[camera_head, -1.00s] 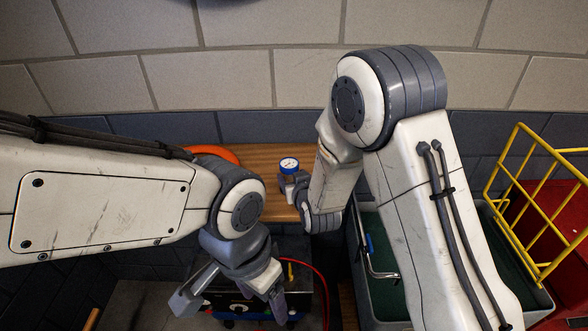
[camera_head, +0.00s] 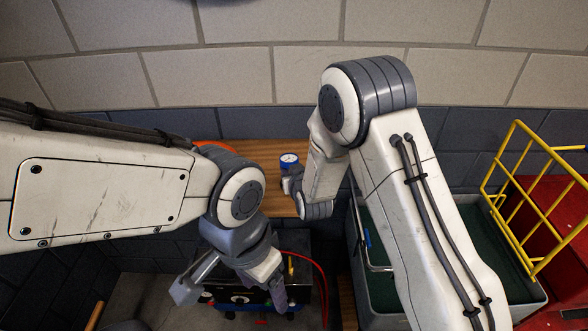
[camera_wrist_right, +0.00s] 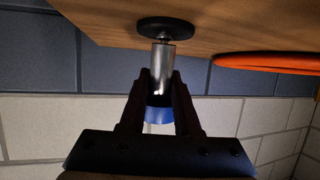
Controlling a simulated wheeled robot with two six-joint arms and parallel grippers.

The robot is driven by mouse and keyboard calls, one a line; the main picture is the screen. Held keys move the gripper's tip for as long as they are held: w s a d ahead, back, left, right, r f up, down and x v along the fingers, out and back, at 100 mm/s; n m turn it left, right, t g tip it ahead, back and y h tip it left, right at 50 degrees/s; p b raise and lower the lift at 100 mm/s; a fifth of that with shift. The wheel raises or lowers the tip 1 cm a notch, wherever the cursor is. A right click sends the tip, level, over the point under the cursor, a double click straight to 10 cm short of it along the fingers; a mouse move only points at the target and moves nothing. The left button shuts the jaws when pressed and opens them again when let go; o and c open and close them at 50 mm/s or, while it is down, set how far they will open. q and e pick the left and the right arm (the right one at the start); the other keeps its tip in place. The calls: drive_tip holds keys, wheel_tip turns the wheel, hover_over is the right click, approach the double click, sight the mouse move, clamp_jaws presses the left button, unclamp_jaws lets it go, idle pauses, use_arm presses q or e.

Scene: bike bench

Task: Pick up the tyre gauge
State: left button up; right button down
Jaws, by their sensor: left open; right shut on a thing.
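The tyre gauge (camera_head: 289,159) has a white dial in a blue ring and shows at the wooden bench, left of my right forearm. In the right wrist view its silver stem (camera_wrist_right: 161,62) and round black end show beyond the fingers. My right gripper (camera_head: 291,184) is shut on the gauge; its two fingers (camera_wrist_right: 160,97) press on either side, with the blue part between them. Whether the black end touches the bench is hard to tell. My left gripper (camera_head: 232,292) is open and empty, lower in the head view, over the dark box below the bench.
The wooden bench (camera_head: 255,152) carries an orange ring (camera_wrist_right: 270,63) near the gauge. A dark box (camera_head: 310,262) with a red hose stands below. At right are a grey, green-lined bin (camera_head: 375,285), a yellow wire rack (camera_head: 512,160) and a red cabinet (camera_head: 548,225). A block wall is behind.

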sight(289, 157)
drive_tip(key=shift+r, duration=0.2)
drive_tip(key=shift+r+b, duration=0.45)
drive_tip(key=shift+r, duration=0.15)
wheel_tip(289, 157, up, 2)
drive_tip(key=shift+r+b, duration=0.15)
drive_tip(key=shift+b, duration=0.5)
drive_tip(key=s+d+r+b, duration=0.3)
drive_tip(key=s+d+r, duration=0.3)
drive_tip(key=d, duration=0.4)
drive_tip(key=shift+r+b, duration=0.3)
drive_tip(key=shift+r, duration=0.3)
